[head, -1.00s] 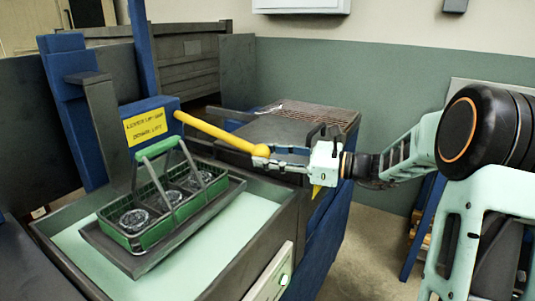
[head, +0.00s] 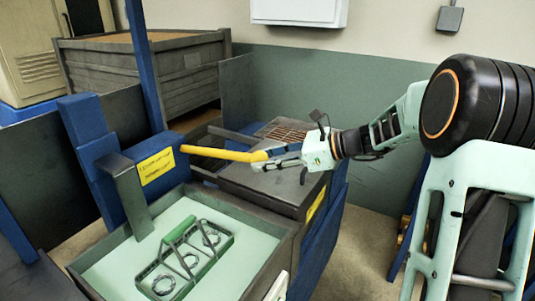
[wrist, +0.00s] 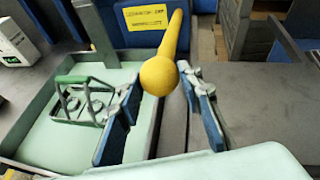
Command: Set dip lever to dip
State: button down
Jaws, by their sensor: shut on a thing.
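The dip lever (head: 225,154) is a yellow rod with a ball at its end. It juts from a blue block with a yellow label (head: 156,165) and is near level, sloping slightly down toward the ball. My gripper (head: 278,156) is shut on the lever's ball end. The ball (wrist: 158,75) shows between both fingers in the wrist view, where finger contact is hard to make out. The green wire basket (head: 205,262) with several rings sits low in the tank (head: 115,258), in pale green liquid. It also shows in the wrist view (wrist: 92,118).
A dark bench (head: 262,187) with a brown grate (head: 284,133) stands right of the tank, below my gripper. A blue post (head: 146,65) rises behind the lever block. A large grey bin (head: 150,75) stands at the back.

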jog(key=shift+h, duration=0.5)
jog(key=r+p, duration=0.2)
jog(key=a+r+p, duration=0.1)
jog(key=r+p, duration=0.2)
jog(key=w+r+p, duration=0.1)
jog(key=r+p, duration=0.1)
jog(key=shift+w+a+r+p, duration=0.1)
jog(key=shift+a+r+p, duration=0.2)
jog(key=shift+a+p, duration=0.05)
jog(key=w+a+r+p, duration=0.2)
jog(key=a+r+p, duration=0.2)
jog(key=r+p, duration=0.3)
jog(key=shift+w+r, duration=0.4)
jog(key=shift+r, duration=0.25)
jog(key=shift+a+r, duration=0.1)
jog(key=shift+a, duration=0.05)
jog(key=c, duration=1.7)
grip_release()
jog(key=o, duration=0.3)
jog(key=shift+a, duration=0.15)
jog(key=shift+o, duration=0.2)
jog(key=shift+f, duration=0.25)
jog(key=shift+d, duration=0.2)
jog(key=shift+s+d, duration=0.1)
